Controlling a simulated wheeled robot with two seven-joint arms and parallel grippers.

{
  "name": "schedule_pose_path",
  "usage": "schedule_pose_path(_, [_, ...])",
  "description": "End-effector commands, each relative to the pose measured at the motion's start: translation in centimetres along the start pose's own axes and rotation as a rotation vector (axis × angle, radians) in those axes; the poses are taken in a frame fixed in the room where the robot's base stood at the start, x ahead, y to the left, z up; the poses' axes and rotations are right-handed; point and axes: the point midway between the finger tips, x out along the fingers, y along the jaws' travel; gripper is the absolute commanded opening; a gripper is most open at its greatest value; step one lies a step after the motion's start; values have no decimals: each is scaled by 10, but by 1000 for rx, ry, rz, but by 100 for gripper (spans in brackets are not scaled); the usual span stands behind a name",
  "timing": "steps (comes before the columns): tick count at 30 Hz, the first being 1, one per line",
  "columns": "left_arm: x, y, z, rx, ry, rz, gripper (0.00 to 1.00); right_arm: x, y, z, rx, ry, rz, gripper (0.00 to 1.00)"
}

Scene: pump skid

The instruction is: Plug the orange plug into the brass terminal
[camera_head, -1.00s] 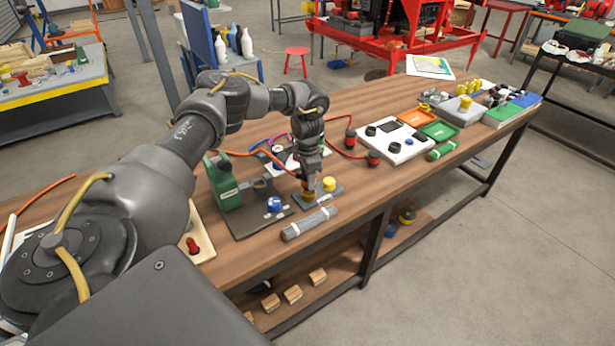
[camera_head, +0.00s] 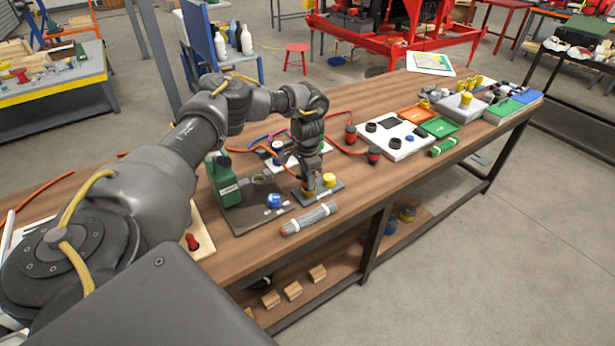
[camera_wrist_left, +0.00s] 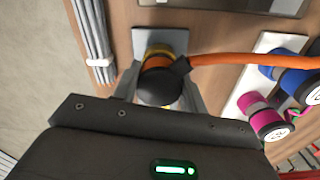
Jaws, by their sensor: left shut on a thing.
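My left gripper (camera_head: 309,187) is shut on the orange plug (camera_wrist_left: 157,65), just above a small grey plate. In the left wrist view, the plug's black back end faces the camera and its orange cable runs off to the right. The same grey plate (camera_wrist_left: 172,36) shows behind it. A yellow, brass-coloured piece (camera_head: 329,179) stands on the plate beside the gripper in the head view. In the wrist view yellow shows at the plug's edge, partly hidden. I cannot tell whether plug and terminal touch. My right gripper is not in view.
Magenta (camera_wrist_left: 265,119) and blue (camera_wrist_left: 285,74) plugs lie on a white strip right of the gripper in the wrist view. A bundle of grey rods (camera_head: 310,218) lies near the bench's front edge. A green block (camera_head: 223,180) and blue knob (camera_head: 274,201) stand left.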

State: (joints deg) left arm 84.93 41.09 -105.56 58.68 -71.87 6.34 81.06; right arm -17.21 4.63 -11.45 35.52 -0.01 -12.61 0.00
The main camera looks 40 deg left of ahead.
Motion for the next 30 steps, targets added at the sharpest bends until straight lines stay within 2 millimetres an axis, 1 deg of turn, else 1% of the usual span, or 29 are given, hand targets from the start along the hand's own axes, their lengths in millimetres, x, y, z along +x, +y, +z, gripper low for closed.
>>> schedule_pose_path(19, [13, 0, 0, 0, 1, 0, 15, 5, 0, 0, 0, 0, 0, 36])
schedule_pose_path(25, [13, 0, 0, 0, 0, 0, 15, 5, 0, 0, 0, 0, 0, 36])
schedule_pose_path(26, [13, 0, 0, 0, 0, 0, 44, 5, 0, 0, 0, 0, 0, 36])
schedule_pose_path(30, [13, 0, 0, 0, 0, 0, 62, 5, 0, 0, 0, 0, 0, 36])
